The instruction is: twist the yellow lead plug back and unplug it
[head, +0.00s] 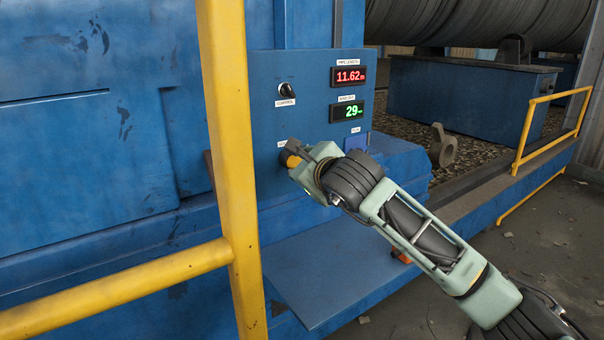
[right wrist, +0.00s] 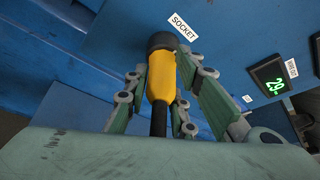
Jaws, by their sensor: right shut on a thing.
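The yellow lead plug (right wrist: 161,78) sits against a dark round socket (right wrist: 163,41) under a "SOCKET" label in the right wrist view. Its black lead runs back toward my wrist. In the head view, only a small part of the yellow plug (head: 290,160) shows at the lower left of the blue control panel. My right gripper (head: 297,157) is at the panel with its fingers on both sides of the plug; in the right wrist view my right gripper (right wrist: 165,85) is shut on the plug body. My left gripper is not in view.
The blue panel (head: 308,117) carries a control knob (head: 288,91), a red display (head: 348,76) and a green display (head: 347,112). A yellow post (head: 228,130) and rail (head: 120,288) stand in front on the left. A blue shelf (head: 330,270) juts out below the panel.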

